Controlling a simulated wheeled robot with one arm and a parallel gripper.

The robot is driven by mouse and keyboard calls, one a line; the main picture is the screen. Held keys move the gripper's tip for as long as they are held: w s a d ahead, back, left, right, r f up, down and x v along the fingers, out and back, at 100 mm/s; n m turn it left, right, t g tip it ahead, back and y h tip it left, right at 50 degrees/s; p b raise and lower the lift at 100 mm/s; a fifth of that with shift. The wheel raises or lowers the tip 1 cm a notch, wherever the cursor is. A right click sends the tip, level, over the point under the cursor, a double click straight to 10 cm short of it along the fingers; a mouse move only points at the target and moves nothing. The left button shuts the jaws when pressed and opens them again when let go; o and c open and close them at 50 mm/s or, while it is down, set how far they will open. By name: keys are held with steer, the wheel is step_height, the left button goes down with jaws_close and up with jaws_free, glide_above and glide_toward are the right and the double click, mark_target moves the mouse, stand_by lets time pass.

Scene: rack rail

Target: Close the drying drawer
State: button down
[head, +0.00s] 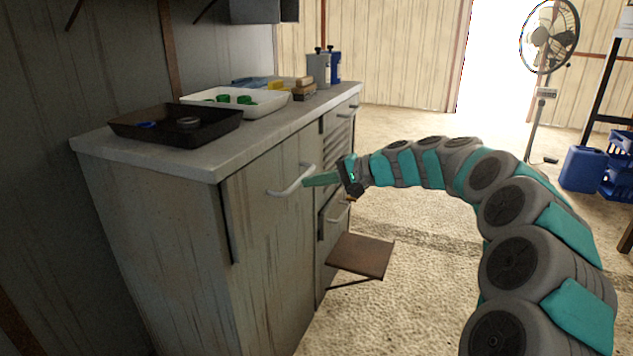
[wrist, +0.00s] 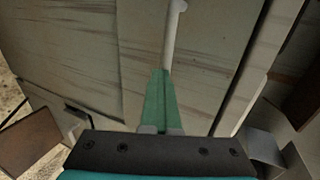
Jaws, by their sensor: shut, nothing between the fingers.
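The grey wooden cabinet (head: 185,240) has a tall front panel (head: 270,235) with a pale bar handle (head: 292,182). A dark gap runs along this panel's left edge, and I cannot tell how far it stands out. A smaller front with its own handle (head: 340,212) is to the right, partly behind my arm. No label shows which front is the drying drawer. My gripper (head: 306,183) is shut and empty, its green fingertips at the tall panel's handle. In the wrist view the fingers (wrist: 161,95) overlap the lower end of the handle bar (wrist: 172,40); contact is unclear.
The countertop (head: 225,160) holds a black tray (head: 180,133), a white tray (head: 262,107) with green items, and bottles (head: 320,70). A low brown stool-like seat (head: 360,255) stands by the cabinet. A fan (head: 549,40) and blue canister (head: 583,168) are at right. Open floor lies between.

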steer(key=shift+a, duration=0.1)
steer(key=d+f+b+v, duration=0.1)
steer(key=f+b+v, duration=0.1)
steer(key=v, duration=1.1)
steer(key=s+a+f+n+g+h, duration=0.2)
steer(key=s+f, duration=0.1)
steer(key=s, duration=0.7)
steer(key=s+a+f+n+g+h, duration=0.2)
steer(key=s+a, duration=0.1)
steer(key=s, duration=0.7)
steer(key=s+d+f+h, duration=0.3)
steer(key=s+d+f, duration=0.2)
steer(key=s, duration=0.4)
steer(key=s+d+f+g+h, duration=0.1)
steer(key=s+d+f+h, duration=0.2)
steer(key=s, duration=0.5)
steer(key=s+d+f+g+h, duration=0.1)
steer(key=s+d+f+h, duration=0.2)
steer(key=s+d+f, duration=0.3)
steer(key=s+d, duration=0.2)
steer(key=s, duration=0.1)
steer(key=shift+s+f, duration=0.3)
